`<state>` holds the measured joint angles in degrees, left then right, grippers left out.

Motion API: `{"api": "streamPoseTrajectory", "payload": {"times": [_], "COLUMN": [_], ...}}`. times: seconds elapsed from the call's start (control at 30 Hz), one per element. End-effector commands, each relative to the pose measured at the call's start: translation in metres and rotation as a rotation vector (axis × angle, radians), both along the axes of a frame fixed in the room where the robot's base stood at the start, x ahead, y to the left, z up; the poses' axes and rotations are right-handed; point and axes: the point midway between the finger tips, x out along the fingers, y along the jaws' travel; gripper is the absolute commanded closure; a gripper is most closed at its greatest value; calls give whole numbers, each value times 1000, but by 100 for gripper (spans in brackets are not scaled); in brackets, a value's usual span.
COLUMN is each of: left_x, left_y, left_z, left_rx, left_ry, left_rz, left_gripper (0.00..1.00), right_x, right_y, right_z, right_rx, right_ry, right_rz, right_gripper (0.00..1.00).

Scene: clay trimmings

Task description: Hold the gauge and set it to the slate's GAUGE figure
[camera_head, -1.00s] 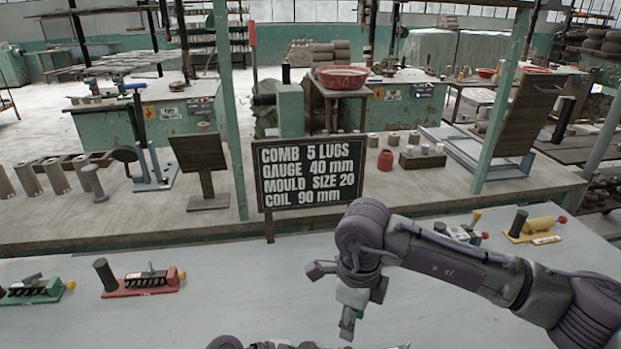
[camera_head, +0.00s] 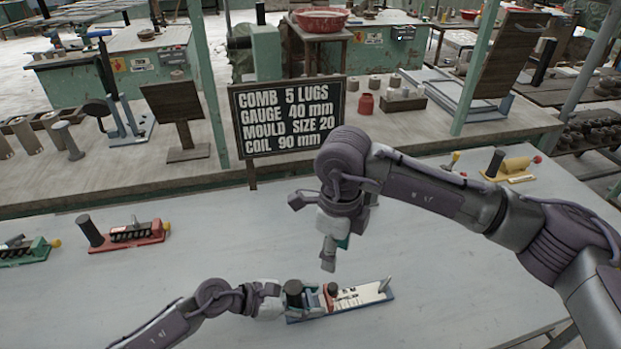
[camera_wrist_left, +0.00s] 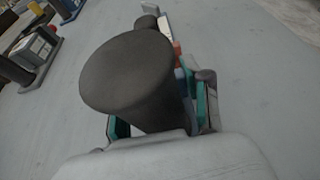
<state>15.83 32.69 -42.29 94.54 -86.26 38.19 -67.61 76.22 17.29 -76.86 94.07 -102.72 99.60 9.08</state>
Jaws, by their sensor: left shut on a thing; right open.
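The gauge (camera_head: 362,297) lies on the pale table at lower centre, a long white scale on a blue base with a red slider (camera_head: 329,300) and dark knob. Its upright black handle (camera_head: 294,292) is at the left end. My left gripper (camera_head: 278,300) is shut on that handle; in the left wrist view the handle (camera_wrist_left: 130,80) stands between the teal fingertips. My right gripper (camera_head: 329,264) is open and empty, pointing down above the gauge, apart from it. The scale figures are too small to read.
A red tool (camera_head: 128,236) and a green tool (camera_head: 28,250) lie to the left on the table. The table around the gauge is clear.

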Motion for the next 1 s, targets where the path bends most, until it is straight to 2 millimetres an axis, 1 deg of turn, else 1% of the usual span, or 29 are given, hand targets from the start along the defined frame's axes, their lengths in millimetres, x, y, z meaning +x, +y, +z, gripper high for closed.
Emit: {"api": "streamPoseTrajectory", "payload": {"times": [0.07,0.17,0.27,0.5,0.7,0.83,1.0], "left_x": [0,0,0,0,0,0,0], "left_y": [0,0,0,0,0,0,0], "left_z": [0,0,0,0,0,0,0], "left_rx": [0,0,0,0,0,0,0], "left_ry": [0,0,0,0,0,0,0], "left_rz": [0,0,0,0,0,0,0], "left_gripper": [100,100,100,100,100,100,100], "right_x": [0,-1,-1,-1,-1,-1,0], "right_y": [0,0,-1,-1,-1,0,0], "right_z": [5,1,-13,-60,-95,-108,-114], "right_rx": [0,-1,-3,-2,-2,-1,-1], "right_ry": [1,3,6,5,4,4,0], "right_rz": [-38,-49,-49,-48,-48,-47,-47], "right_gripper": [51,51,51,51,51,51,51]}}
